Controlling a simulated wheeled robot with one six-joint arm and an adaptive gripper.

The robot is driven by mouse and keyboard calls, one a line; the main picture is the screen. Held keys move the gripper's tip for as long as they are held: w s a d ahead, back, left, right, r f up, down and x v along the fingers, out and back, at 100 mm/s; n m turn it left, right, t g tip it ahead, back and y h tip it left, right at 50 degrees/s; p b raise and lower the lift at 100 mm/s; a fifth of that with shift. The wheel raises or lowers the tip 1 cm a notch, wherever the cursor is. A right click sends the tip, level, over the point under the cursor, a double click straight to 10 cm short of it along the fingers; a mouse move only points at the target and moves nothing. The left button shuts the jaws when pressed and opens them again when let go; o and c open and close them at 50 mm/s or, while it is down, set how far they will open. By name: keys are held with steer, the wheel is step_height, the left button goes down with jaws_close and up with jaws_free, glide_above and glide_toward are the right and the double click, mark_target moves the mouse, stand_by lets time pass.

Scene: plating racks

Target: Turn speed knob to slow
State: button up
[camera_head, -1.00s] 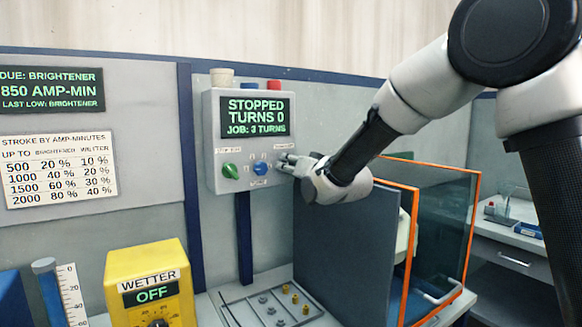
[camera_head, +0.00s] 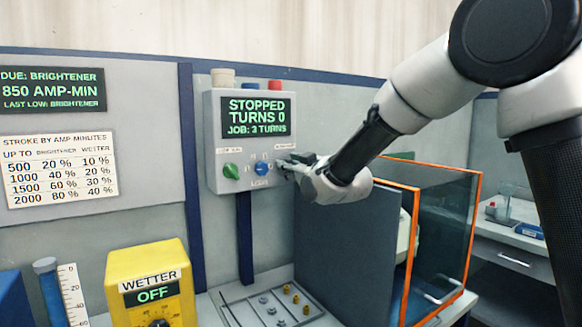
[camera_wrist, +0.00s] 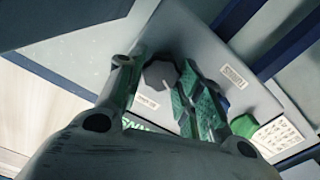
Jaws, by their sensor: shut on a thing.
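A grey control box (camera_head: 213,140) hangs on the wall panel, with a green knob (camera_head: 231,171) at left and a blue knob (camera_head: 261,169) at centre. My gripper (camera_head: 284,165) is at the right side of its lower face, beside the blue knob. In the wrist view my gripper (camera_wrist: 158,80) is shut on a dark knob (camera_wrist: 161,73) with a pale pointer line, between its fingers. The green knob (camera_wrist: 256,136) shows at right there. The dark knob is hidden in the head view.
The box's screen (camera_head: 256,117) reads STOPPED, TURNS 0, JOB: 3 TURNS. Beige, blue and red parts top the box. A dark panel (camera_head: 345,250) and an orange-edged clear enclosure (camera_head: 440,245) stand below my arm. A yellow WETTER box (camera_head: 150,262) stands at lower left, showing OFF.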

steer(key=shift+f+n, duration=0.1)
steer(key=shift+n, duration=0.2)
stand_by(0.4)
steer(key=o, duration=1)
steer(key=shift+s, duration=0.1)
steer(key=v, duration=1.2)
